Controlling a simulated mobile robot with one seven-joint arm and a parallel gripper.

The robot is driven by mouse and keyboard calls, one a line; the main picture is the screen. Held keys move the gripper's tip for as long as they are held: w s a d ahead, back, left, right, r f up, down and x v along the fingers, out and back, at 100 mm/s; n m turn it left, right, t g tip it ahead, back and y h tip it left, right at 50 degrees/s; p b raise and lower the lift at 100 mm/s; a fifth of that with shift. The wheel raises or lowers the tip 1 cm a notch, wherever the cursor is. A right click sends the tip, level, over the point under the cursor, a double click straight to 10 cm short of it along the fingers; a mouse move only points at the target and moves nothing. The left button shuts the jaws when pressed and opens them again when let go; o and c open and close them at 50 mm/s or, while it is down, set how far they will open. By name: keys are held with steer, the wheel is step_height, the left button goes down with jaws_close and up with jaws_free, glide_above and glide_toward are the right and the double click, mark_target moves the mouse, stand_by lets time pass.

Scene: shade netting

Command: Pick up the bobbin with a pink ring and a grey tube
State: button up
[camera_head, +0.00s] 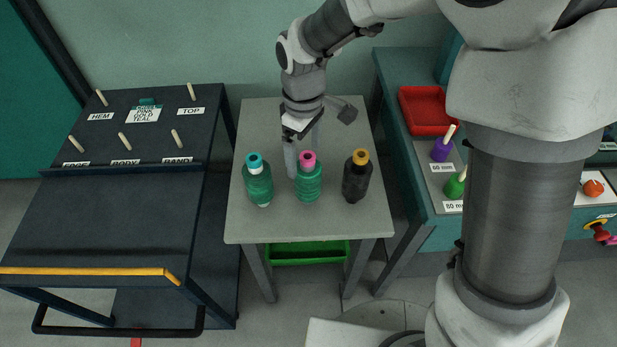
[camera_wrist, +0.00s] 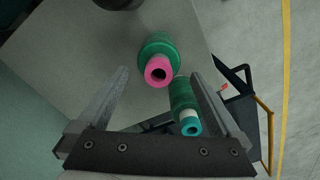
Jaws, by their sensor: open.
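The bobbin with a pink ring (camera_head: 308,183) stands upright on the small grey table, wound with green thread, in the middle of a row. In the wrist view it (camera_wrist: 158,70) shows between the fingertips, its ring facing the camera; its tube colour is hard to tell. My gripper (camera_head: 303,150) is open and empty, pointing down just behind this bobbin in the head view. In the wrist view its fingers (camera_wrist: 159,76) lie to either side of the pink ring, apart from it. I cannot tell the exact depth between them.
A green bobbin with a teal ring and whitish tube (camera_head: 258,184) stands left; in the wrist view it (camera_wrist: 185,108) is close to the right finger. A black bobbin with an orange ring (camera_head: 356,181) stands right. The grey table (camera_head: 290,228) is clear in front. A dark labelled cart (camera_head: 110,220) stands left.

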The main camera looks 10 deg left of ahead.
step_height(320, 180, down, 6)
steer(key=b, duration=0.1)
steer(key=shift+d, duration=0.15)
steer(key=shift+c, duration=0.2)
steer(key=c, duration=1.4)
